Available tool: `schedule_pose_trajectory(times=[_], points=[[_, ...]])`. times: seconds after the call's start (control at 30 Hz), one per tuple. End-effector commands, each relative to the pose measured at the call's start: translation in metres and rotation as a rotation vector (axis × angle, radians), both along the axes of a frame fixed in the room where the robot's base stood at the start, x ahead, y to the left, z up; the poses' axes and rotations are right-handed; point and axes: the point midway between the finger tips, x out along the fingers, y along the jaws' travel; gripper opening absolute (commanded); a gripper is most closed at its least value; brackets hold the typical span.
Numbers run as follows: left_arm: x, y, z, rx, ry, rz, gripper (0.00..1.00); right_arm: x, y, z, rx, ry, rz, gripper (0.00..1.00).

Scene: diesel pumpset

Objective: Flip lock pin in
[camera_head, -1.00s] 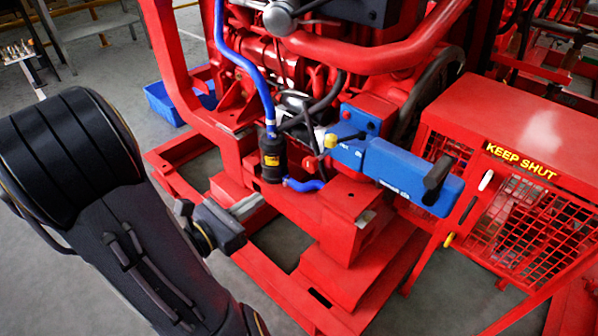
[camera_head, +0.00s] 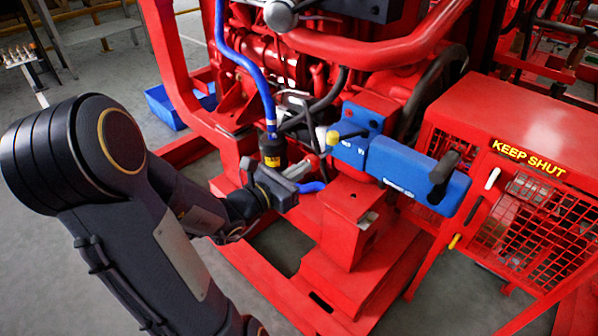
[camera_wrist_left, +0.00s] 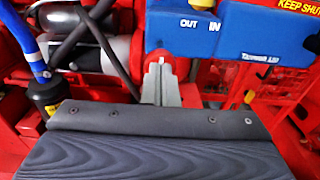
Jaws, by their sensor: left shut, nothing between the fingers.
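The blue starter unit (camera_head: 395,165) is mounted on the red engine frame. It carries a small lever with a yellow knob (camera_head: 333,138), which looks like the lock pin, pointing left. My right gripper is out of view.
A black and yellow canister (camera_head: 272,152) with a blue hose (camera_head: 245,65) stands left of the unit, close to my gripper. A black handle (camera_head: 443,175) sticks out at the unit's right end. A red mesh guard (camera_head: 530,205) marked KEEP SHUT is at right.

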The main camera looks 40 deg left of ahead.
Motion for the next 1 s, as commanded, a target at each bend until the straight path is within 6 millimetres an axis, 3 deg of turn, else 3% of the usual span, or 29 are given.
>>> schedule_pose_trajectory(times=[0.27,0.5,0.6,1.0], points=[[0.002,0.000,0.000,0.001,-0.001,-0.002,0.00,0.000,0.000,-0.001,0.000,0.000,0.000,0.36],[0.039,-0.004,-0.002,0.002,-0.002,-0.005,0.00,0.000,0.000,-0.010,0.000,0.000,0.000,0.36],[0.046,-0.005,0.000,0.001,-0.001,-0.003,0.00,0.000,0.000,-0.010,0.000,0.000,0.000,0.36],[0.047,-0.004,0.002,0.001,-0.004,-0.003,0.00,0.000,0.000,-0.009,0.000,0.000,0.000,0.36]])
